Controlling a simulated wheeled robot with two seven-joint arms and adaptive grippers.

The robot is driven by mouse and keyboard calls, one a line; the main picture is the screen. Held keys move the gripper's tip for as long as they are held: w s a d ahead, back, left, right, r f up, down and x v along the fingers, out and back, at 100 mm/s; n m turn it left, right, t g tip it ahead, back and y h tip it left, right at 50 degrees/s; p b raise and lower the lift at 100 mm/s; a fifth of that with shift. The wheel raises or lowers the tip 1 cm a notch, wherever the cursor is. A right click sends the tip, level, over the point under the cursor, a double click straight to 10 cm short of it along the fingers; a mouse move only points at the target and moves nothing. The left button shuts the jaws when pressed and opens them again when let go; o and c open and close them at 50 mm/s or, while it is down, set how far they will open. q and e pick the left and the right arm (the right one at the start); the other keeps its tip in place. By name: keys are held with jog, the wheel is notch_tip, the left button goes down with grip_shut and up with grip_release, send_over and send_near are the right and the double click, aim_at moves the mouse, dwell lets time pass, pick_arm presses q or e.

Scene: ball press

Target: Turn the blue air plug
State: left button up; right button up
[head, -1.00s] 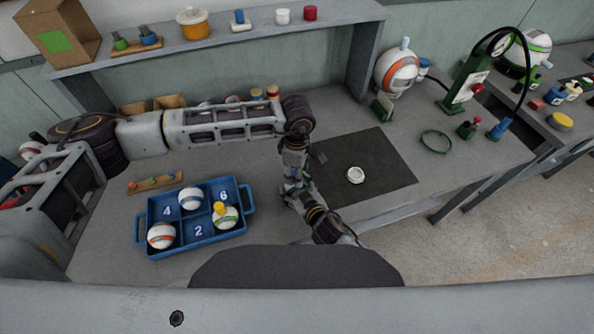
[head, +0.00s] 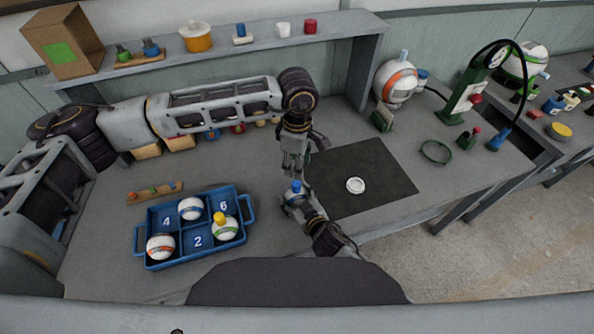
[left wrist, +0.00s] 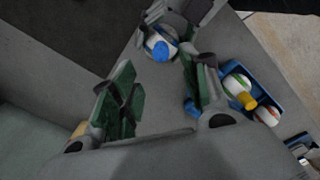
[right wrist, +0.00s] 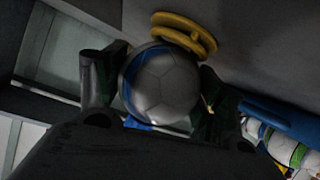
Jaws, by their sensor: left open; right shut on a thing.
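A white ball with a blue band (right wrist: 160,85) sits between the fingers of my right gripper (head: 297,200), which is shut on it. In the left wrist view the same ball (left wrist: 172,35) shows its blue air plug (left wrist: 160,49) facing that camera. In the head view the plug (head: 296,187) points up from the ball. My left gripper (head: 292,170) is open and empty just above the plug, apart from it. Its green-padded fingers (left wrist: 160,98) are spread wide in the left wrist view. The ball's lower side is hidden by the right gripper.
A blue tray (head: 243,240) holds several compartments and balls to the left. A pump stand (head: 468,95) is farther right. Yellow discs (right wrist: 187,33) show behind the ball.

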pick_arm(q)
jog(key=shift+r, duration=1.25)
pick_arm(e)
jog(key=o, duration=1.3)
jog(key=shift+c, duration=0.2)
jog(key=shift+s, duration=0.15)
jog(key=shift+v, duration=5.8)
jog(key=shift+r, duration=0.1)
